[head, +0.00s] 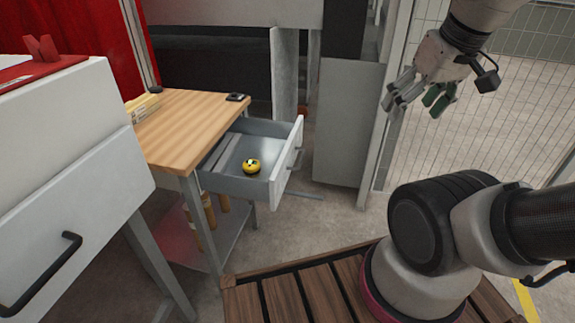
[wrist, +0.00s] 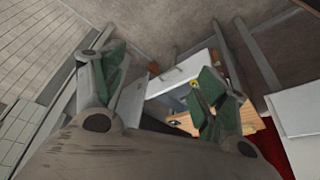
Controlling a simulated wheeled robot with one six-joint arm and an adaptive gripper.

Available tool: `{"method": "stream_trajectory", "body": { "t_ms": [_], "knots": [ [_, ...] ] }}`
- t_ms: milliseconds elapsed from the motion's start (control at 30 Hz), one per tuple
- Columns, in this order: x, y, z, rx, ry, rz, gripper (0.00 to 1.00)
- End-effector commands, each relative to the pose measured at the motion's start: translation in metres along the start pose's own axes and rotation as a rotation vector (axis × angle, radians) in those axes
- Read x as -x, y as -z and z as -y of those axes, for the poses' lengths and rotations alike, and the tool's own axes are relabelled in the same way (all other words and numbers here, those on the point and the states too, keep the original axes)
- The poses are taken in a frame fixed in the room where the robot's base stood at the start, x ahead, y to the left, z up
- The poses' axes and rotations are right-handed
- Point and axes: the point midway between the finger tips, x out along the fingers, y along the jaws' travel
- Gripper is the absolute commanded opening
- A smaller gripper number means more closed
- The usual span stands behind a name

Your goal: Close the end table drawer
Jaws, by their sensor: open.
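The end table (head: 185,120) has a light wooden top and grey metal legs, left of centre in the head view. A yellow and black round object (head: 251,166) lies inside the drawer. My gripper (head: 418,95) is open and empty, up and to the right of the drawer and apart from it. In the wrist view the drawer front (wrist: 182,73) shows between the open fingers of my gripper (wrist: 160,95), partly hidden by the right finger.
A white cabinet (head: 75,170) with a black handle stands at the left front. A yellow box (head: 142,108) and a small dark item (head: 238,97) lie on the tabletop. A grey panel (head: 340,120) and a mesh fence (head: 510,110) stand behind. A slatted wooden pallet (head: 290,295) lies in front.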

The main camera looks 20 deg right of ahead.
Motion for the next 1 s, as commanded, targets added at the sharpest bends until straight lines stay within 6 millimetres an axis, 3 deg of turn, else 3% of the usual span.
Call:
{"method": "stream_trajectory", "body": {
  "t_ms": [33, 167, 367, 567, 733, 1000],
  "knots": [
    [0.0, -0.001, -0.002, -0.007, -0.003, 0.0, 0.59],
    [-0.015, -0.005, -0.01, -0.048, -0.017, 0.08, 0.35],
    [-0.067, -0.011, -0.023, -0.192, 0.007, 0.322, 0.0],
    [-0.131, -0.013, -0.011, -0.492, 0.132, 0.524, 0.0],
    [-0.194, -0.009, 0.007, -0.852, 0.24, 0.656, 0.0],
    [-0.3, 0.019, 0.033, -1.532, 0.356, 0.769, 0.0]
  ]
}}
